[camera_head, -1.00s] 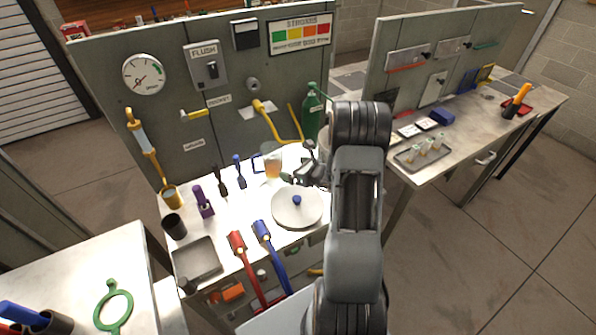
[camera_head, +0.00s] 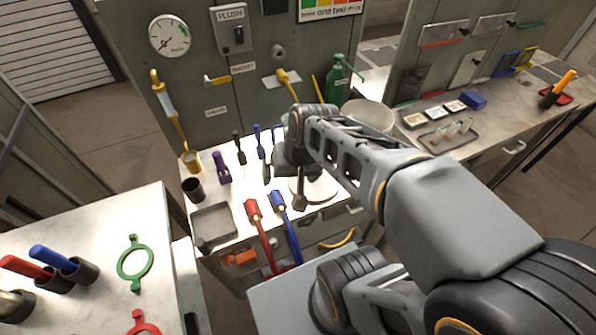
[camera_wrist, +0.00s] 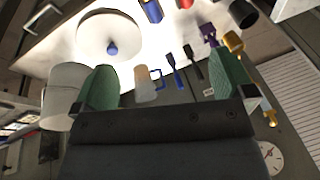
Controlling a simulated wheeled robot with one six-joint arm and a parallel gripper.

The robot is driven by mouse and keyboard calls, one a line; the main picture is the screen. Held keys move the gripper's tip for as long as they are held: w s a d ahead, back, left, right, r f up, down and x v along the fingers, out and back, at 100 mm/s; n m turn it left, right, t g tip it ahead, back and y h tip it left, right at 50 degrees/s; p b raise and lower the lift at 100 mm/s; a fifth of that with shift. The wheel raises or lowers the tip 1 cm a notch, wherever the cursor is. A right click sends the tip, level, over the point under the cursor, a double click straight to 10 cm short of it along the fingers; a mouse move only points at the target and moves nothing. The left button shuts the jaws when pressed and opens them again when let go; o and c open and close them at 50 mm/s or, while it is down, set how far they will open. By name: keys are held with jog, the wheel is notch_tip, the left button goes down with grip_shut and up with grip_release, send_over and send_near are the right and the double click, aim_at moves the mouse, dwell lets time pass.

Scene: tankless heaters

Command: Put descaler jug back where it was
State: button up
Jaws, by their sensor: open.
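A clear jug (camera_wrist: 146,84) with amber liquid and a blue handle shows in the wrist view, standing on the metal bench (camera_head: 226,240); I take it for the descaler jug. In the head view my arm hides it. My gripper (camera_wrist: 165,65) has its two green finger pads spread wide, with nothing held between them. The jug appears between the pads in the wrist picture, farther off and apart from them. In the head view my gripper (camera_head: 284,186) hangs above the bench near the round white lid (camera_head: 322,189).
The lid's blue knob shows in the wrist view (camera_wrist: 112,49). A white bucket (camera_head: 368,117) and green pump bottle (camera_head: 338,82) stand to the right. Small brushes (camera_head: 240,148), a purple tool (camera_head: 221,168), an empty tray (camera_head: 212,222), and red (camera_head: 259,228) and blue (camera_head: 284,222) tools lie left and in front.

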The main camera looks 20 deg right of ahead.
jog(key=n+h, duration=0.1)
jog(key=s+d+r+n+t, duration=0.1)
jog(key=shift+s+d+r+n+h, duration=0.15)
jog(key=shift+s+r+n+h, duration=0.15)
jog(key=shift+h, duration=0.1)
